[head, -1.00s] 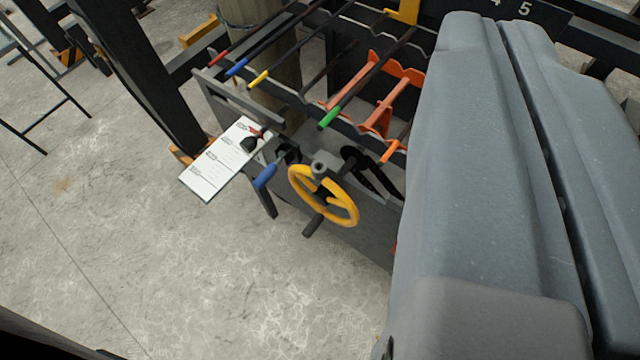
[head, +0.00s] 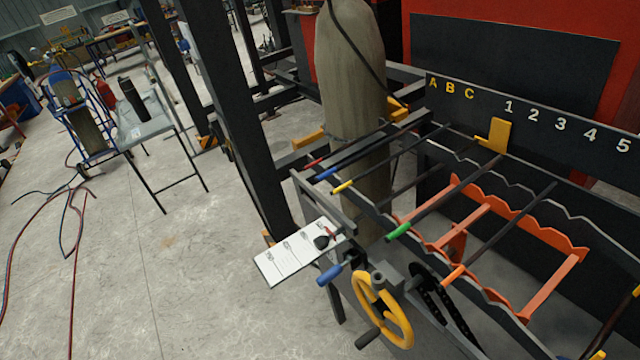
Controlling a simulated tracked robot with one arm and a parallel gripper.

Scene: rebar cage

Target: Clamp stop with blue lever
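The blue lever (head: 329,275) sticks out at the near left corner of the dark rack, just left of a yellow handwheel (head: 405,322). Its pivot is small and partly hidden, so I cannot tell its clamp state. My gripper is not in view.
Rods with red, blue, yellow, green (head: 398,232) and orange tips lie across notched rails. An orange frame (head: 550,287) is inside the rack. A white sheet (head: 290,255) is beside the lever.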

